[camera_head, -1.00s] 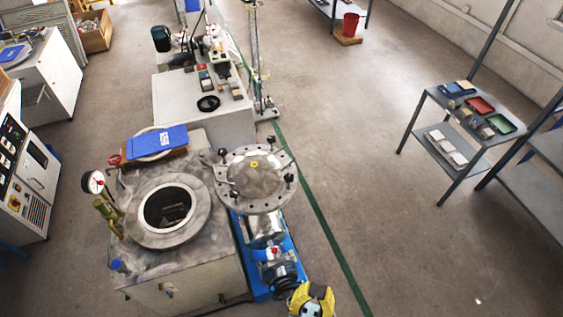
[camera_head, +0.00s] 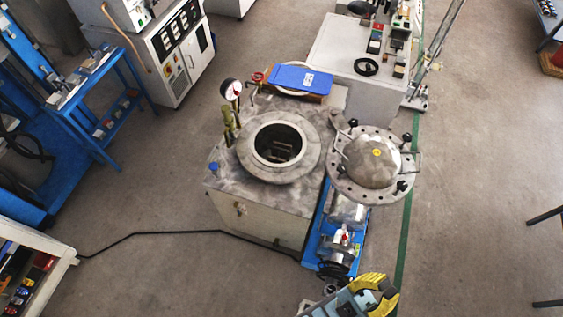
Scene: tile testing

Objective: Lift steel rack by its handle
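The round steel vessel (camera_head: 245,158) stands left of centre with its top opening uncovered. Inside the dark opening, small brownish and grey shapes (camera_head: 283,147) show below the rim; they may be the steel rack, but I cannot make out a handle. The domed lid (camera_head: 372,163) is swung out to the right of the opening. A yellow and grey end part of my arm (camera_head: 368,297) shows at the bottom edge, well below and right of the opening. Its fingers cannot be made out, and nothing held is visible.
A pressure gauge (camera_head: 231,88) on a brass fitting stands up beside the opening. A blue binder (camera_head: 302,79) lies behind it. A blue-based pump unit (camera_head: 343,238) sits under the lid. A black cable (camera_head: 170,233) crosses the floor at left.

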